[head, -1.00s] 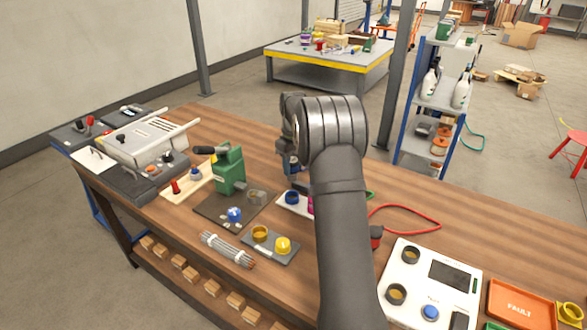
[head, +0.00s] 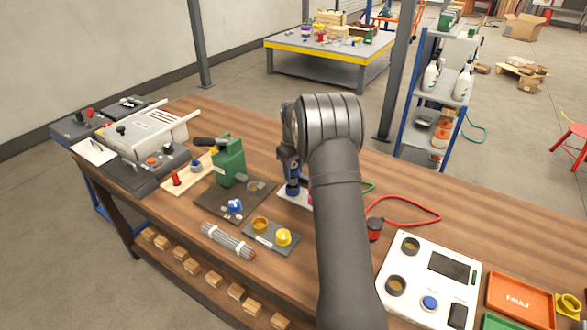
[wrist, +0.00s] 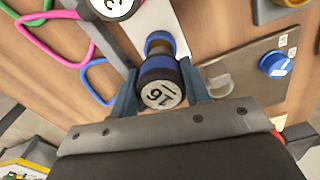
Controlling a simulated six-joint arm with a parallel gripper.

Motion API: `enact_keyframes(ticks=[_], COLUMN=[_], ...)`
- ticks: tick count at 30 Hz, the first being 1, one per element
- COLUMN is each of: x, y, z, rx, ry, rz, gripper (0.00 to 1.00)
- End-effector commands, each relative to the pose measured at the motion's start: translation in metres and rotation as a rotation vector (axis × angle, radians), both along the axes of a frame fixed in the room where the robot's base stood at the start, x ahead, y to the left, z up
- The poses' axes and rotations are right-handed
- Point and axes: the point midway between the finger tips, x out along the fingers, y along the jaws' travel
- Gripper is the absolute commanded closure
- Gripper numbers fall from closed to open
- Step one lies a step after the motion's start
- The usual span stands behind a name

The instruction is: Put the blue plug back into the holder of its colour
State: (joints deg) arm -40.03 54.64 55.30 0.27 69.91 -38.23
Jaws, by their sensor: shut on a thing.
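The blue plug (wrist: 162,85) has a dark body, a blue band and a white end label reading 16. My gripper (wrist: 160,92) is shut on it, one finger on each side. The holder with the blue ring (wrist: 160,42) stands on a white plate (wrist: 158,14), right beyond the plug in the wrist view. The plug overlaps the holder's near edge there; I cannot tell whether it has entered. In the head view my gripper (head: 291,170) is low over the white plate (head: 284,194), partly hidden by my arm.
Another round-labelled plug (wrist: 110,6) stands close by, with pink, blue and green cables beside it. A grey plate with yellow cap (head: 283,237) is nearer. A white panel (head: 425,292) is right.

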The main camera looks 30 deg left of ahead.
Motion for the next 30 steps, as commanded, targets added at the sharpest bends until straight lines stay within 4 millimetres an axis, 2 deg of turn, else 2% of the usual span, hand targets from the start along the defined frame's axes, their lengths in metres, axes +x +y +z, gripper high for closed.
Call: enact_keyframes(ticks=[20,30], x=[0.0002,0.0001], y=[0.0002,0.0002], z=[-0.0003,-0.0066], rx=[0.000,0.000], ry=[0.000,0.000], rz=[0.000,0.000], gripper=[0.85,0.85])
